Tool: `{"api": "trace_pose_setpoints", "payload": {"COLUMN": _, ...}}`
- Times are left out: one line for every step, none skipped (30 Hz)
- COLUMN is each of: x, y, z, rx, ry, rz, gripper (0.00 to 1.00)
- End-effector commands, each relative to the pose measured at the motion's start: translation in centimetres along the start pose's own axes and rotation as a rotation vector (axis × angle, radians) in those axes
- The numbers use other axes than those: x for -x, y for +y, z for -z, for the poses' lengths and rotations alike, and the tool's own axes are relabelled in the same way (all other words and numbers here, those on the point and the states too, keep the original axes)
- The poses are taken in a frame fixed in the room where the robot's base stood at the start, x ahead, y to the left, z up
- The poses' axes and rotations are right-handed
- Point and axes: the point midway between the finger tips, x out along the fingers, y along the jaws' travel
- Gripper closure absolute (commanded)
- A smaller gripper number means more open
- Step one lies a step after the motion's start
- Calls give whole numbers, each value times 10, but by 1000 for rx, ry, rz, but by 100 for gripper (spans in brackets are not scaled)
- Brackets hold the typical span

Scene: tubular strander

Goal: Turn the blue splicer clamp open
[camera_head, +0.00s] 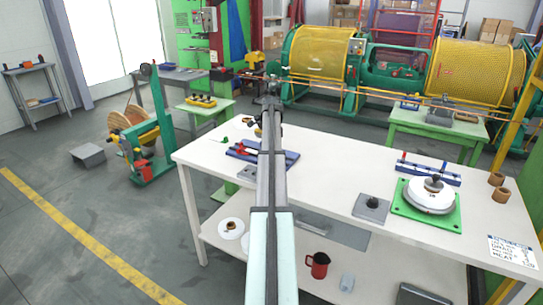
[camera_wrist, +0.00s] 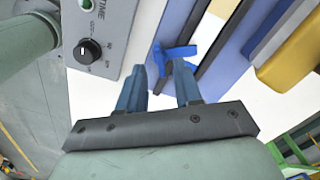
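The blue clamp (camera_wrist: 178,50) is a small bright blue lever with crossed arms, in the upper middle of the wrist view. My gripper (camera_wrist: 158,78) is open, its two blue-grey fingers apart with white surface showing between them. The fingertips point at the clamp; the right fingertip is right by its lower arm and overlaps it in the picture. I cannot tell whether they touch. In the head view my arm reaches over the white worktable and covers part of a blue fixture (camera_head: 239,150); the clamp cannot be made out there.
A grey control box with a black knob (camera_wrist: 88,52) stands just left of the fingers. A blue body with a dark bar (camera_wrist: 222,45) and a yellow block (camera_wrist: 291,58) lie on the right. The worktable (camera_head: 330,190) has clear room right of my arm.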

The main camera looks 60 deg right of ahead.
Motion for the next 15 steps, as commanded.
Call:
{"api": "trace_pose_setpoints", "payload": {"x": -6, "y": 0, "z": 0, "rx": 0, "ry": 0, "rz": 0, "gripper": 66}}
{"api": "trace_pose_setpoints", "payload": {"x": -10, "y": 0, "z": 0, "rx": 0, "ry": 0, "rz": 0, "gripper": 66}}
{"api": "trace_pose_setpoints", "payload": {"x": -14, "y": 0, "z": 0, "rx": 0, "ry": 0, "rz": 0, "gripper": 66}}
{"api": "trace_pose_setpoints", "payload": {"x": -16, "y": 0, "z": 0, "rx": 0, "ry": 0, "rz": 0, "gripper": 66}}
{"api": "trace_pose_setpoints", "payload": {"x": -19, "y": 0, "z": 0, "rx": 0, "ry": 0, "rz": 0, "gripper": 66}}
{"api": "trace_pose_setpoints", "payload": {"x": -21, "y": 0, "z": 0, "rx": 0, "ry": 0, "rz": 0, "gripper": 66}}
{"api": "trace_pose_setpoints", "payload": {"x": -23, "y": 0, "z": 0, "rx": 0, "ry": 0, "rz": 0, "gripper": 66}}
{"api": "trace_pose_setpoints", "payload": {"x": -24, "y": 0, "z": 0, "rx": 0, "ry": 0, "rz": 0, "gripper": 66}}
{"api": "trace_pose_setpoints", "payload": {"x": -25, "y": 0, "z": 0, "rx": 0, "ry": 0, "rz": 0, "gripper": 66}}
{"api": "trace_pose_setpoints", "payload": {"x": -26, "y": 0, "z": 0, "rx": 0, "ry": 0, "rz": 0, "gripper": 66}}
{"api": "trace_pose_setpoints", "payload": {"x": -26, "y": 0, "z": 0, "rx": 0, "ry": 0, "rz": 0, "gripper": 66}}
{"api": "trace_pose_setpoints", "payload": {"x": -26, "y": 0, "z": 0, "rx": 0, "ry": 0, "rz": 1, "gripper": 66}}
{"api": "trace_pose_setpoints", "payload": {"x": -26, "y": 0, "z": 0, "rx": 0, "ry": 0, "rz": 1, "gripper": 66}}
{"api": "trace_pose_setpoints", "payload": {"x": -26, "y": 0, "z": 0, "rx": 0, "ry": 0, "rz": 1, "gripper": 66}}
{"api": "trace_pose_setpoints", "payload": {"x": -26, "y": 0, "z": 0, "rx": 0, "ry": 0, "rz": 1, "gripper": 66}}
